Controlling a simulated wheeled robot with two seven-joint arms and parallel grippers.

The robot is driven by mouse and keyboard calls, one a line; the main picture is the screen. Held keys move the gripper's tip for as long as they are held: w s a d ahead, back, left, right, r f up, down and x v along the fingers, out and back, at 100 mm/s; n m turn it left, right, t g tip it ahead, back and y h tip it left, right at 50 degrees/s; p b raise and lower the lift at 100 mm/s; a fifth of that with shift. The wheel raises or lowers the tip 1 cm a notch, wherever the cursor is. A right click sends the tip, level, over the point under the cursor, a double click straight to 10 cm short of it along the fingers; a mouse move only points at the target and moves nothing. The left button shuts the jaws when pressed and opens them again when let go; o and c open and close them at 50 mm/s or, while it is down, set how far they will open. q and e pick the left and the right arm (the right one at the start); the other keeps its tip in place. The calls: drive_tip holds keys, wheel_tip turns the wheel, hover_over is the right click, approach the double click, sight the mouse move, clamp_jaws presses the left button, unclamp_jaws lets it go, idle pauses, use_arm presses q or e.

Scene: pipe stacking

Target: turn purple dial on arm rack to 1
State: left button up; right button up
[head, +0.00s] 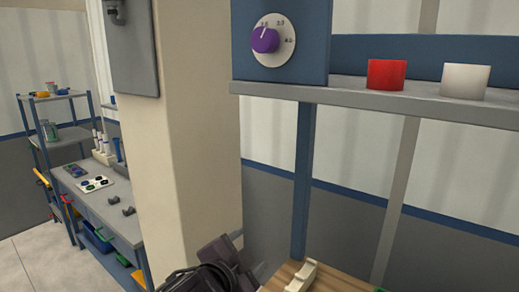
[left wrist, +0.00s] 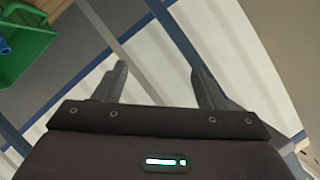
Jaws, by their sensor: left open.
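The purple dial (head: 265,40) sits on a round pale plate with printed numbers, on a blue panel (head: 311,54) of the rack in the upper middle of the head view. The small numbers are hard to read; the dial's white mark points up. My left gripper (head: 237,246) is low in the head view, below the dial and well apart from it. In the left wrist view its two fingers (left wrist: 160,85) are spread with nothing between them. The dial is not in the left wrist view. My right gripper is in neither view.
A red cup (head: 386,74) and a white cup (head: 465,81) stand on the rack's grey shelf (head: 335,95). A beige pillar (head: 185,150) stands left of the rack. A wooden surface (head: 333,279) lies below. A green bin (left wrist: 25,45) shows in the left wrist view.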

sight(259, 40)
use_arm(q)
drive_tip(key=w+d+r+m+h, duration=0.2)
drive_tip(key=d+r+m+h, duration=0.15)
drive_tip(key=r+m, duration=0.55)
drive_tip(key=w+d+r+m+h, duration=0.1)
drive_tip(key=d+r+m+h, duration=0.4)
drive_tip(key=r, duration=0.7)
drive_tip(key=a+r+m+y, duration=0.1)
drive_tip(key=a+r+m, duration=0.15)
drive_tip(key=r, duration=0.35)
drive_tip(key=a+r+m+t+y, duration=0.1)
drive_tip(key=a+r+m, duration=0.1)
drive_tip(key=a+r, duration=0.35)
drive_tip(key=a+r+m+y, duration=0.1)
drive_tip(key=a+r+m, duration=0.1)
drive_tip(key=r, duration=0.6)
drive_tip(key=p+x, duration=0.2)
drive_tip(key=x, duration=0.1)
drive_tip(key=p+x, duration=0.2)
drive_tip(key=x, duration=0.2)
drive_tip(key=shift+w+a+f+p, duration=0.1)
drive_tip(key=shift+f+p, duration=0.1)
drive_tip(key=shift+p, duration=0.15)
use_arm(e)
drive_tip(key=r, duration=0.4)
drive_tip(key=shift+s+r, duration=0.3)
use_arm(q)
drive_tip(key=shift+c, duration=0.3)
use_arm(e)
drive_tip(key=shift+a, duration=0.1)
